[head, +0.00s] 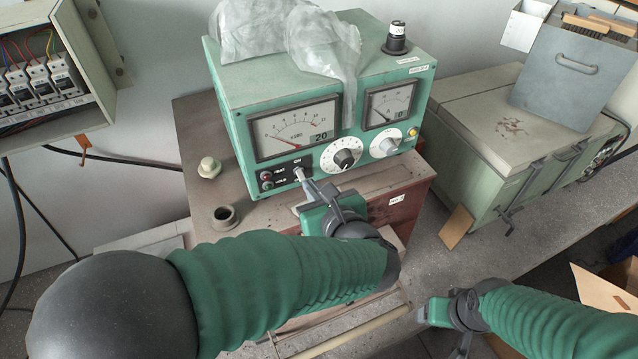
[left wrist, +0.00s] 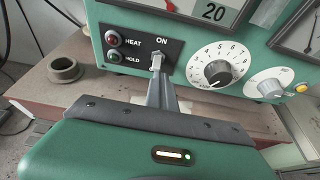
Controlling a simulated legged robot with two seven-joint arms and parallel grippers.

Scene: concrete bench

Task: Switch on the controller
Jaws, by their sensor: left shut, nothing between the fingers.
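The controller (head: 235,98) is a green metal box with two dial gauges, on a brown cabinet. Its black switch panel (left wrist: 131,51) carries red and green lamps marked HEAT and HOLD and a light toggle switch (left wrist: 157,60) under the word ON. The toggle stands just below that word; its exact position is hard to tell. My left gripper (head: 306,182) is shut and empty, its fingertips at the toggle from below. In the left wrist view, the shut fingers (left wrist: 160,84) reach the toggle's lower end; contact is unclear. My right gripper (head: 445,312) is at the lower right, away from the controller.
An open breaker box (head: 50,127) is left; a green chest (head: 480,130) is right.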

